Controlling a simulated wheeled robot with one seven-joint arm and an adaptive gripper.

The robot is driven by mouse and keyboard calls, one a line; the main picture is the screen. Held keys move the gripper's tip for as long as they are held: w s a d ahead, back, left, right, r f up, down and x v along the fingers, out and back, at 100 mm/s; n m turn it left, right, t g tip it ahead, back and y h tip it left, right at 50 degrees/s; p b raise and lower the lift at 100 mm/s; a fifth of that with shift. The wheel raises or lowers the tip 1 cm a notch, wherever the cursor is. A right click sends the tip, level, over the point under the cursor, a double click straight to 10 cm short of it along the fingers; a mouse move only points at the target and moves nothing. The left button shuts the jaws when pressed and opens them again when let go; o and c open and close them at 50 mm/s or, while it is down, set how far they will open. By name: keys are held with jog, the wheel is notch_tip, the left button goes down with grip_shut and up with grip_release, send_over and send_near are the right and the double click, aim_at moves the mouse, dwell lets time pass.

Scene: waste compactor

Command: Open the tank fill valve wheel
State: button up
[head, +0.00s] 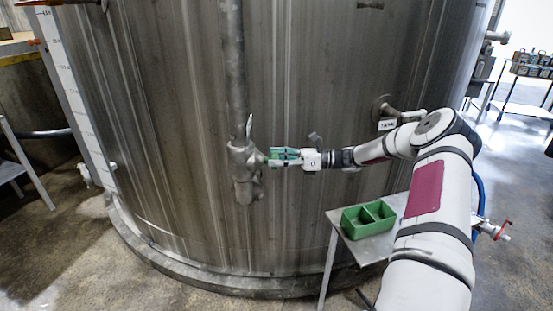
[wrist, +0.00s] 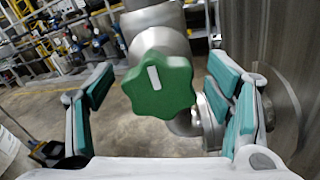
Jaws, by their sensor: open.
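The valve wheel is a green lobed knob (wrist: 160,86) with a white bar mark on its face, standing almost upright in the wrist view. It sits on a metal valve body, which also shows in the head view (head: 243,160) on the vertical pipe in front of the tank (head: 330,90). My gripper (head: 275,158) is beside the valve body, pointing left at it. In the head view the fingers largely hide the knob.
A small metal table (head: 372,247) with a green two-compartment tray (head: 368,230) stands below my arm. A pipe with a "TANK" label (head: 387,124) is on the tank to the right. A red-handled valve (head: 497,231) is at the lower right. The floor at left is mostly clear.

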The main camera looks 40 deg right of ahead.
jog(key=shift+c, duration=0.5)
jog(key=c, duration=1.1)
jog(key=shift+o, duration=0.2)
jog(key=shift+n, duration=0.3)
